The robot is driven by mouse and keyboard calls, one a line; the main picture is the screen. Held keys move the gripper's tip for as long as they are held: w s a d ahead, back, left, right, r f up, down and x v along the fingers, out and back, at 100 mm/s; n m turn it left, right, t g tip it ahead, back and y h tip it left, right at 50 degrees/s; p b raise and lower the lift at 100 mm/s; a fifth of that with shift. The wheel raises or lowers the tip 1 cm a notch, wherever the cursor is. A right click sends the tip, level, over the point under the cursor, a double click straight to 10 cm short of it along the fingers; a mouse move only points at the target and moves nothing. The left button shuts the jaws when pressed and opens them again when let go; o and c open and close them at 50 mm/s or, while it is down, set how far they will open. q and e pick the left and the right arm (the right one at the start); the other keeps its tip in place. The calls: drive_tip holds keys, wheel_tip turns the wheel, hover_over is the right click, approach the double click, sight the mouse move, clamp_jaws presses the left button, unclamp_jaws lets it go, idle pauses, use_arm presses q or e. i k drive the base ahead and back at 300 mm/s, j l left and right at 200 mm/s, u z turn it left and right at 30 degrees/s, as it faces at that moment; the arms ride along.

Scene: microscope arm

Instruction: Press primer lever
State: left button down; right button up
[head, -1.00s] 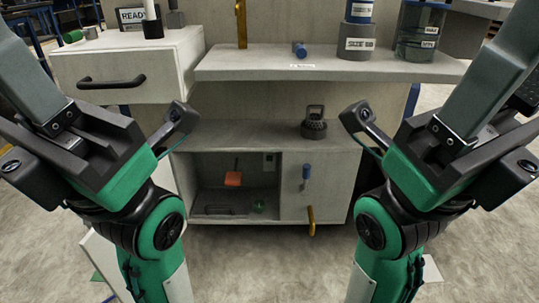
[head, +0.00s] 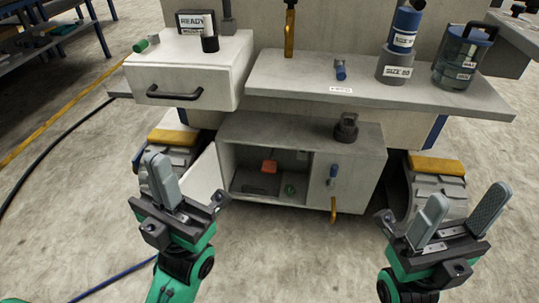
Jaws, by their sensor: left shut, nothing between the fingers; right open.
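Several lever-like parts show, and I cannot tell for sure which is the primer lever. A yellow upright lever (head: 290,30) stands at the back of the grey worktop. A blue-handled part (head: 333,174) and a yellow hanging handle (head: 333,208) are on the front of the low cabinet. A small blue-ended fitting (head: 340,70) lies on the worktop. My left gripper (head: 160,166) is shut and empty, in front of and left of the cabinet. My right gripper (head: 467,198) is open and empty, to the right of the cabinet. Both are apart from these parts.
The worktop (head: 440,98) juts out above the low cabinet (head: 260,124), whose left door (head: 205,175) hangs open. The floor between my grippers is clear.

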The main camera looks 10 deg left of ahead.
sight(270, 166)
drive_tip(key=i+l, duration=0.1)
drive_tip(key=l, duration=0.25)
drive_tip(key=i+l, duration=0.15)
drive_tip(key=l, duration=0.2)
drive_tip(key=i+l+u, duration=0.1)
drive_tip(key=l, duration=0.2)
drive_tip(key=i+l, duration=0.15)
drive_tip(key=l, duration=0.2)
drive_tip(key=i+l, duration=0.1)
drive_tip(key=i, duration=0.4)
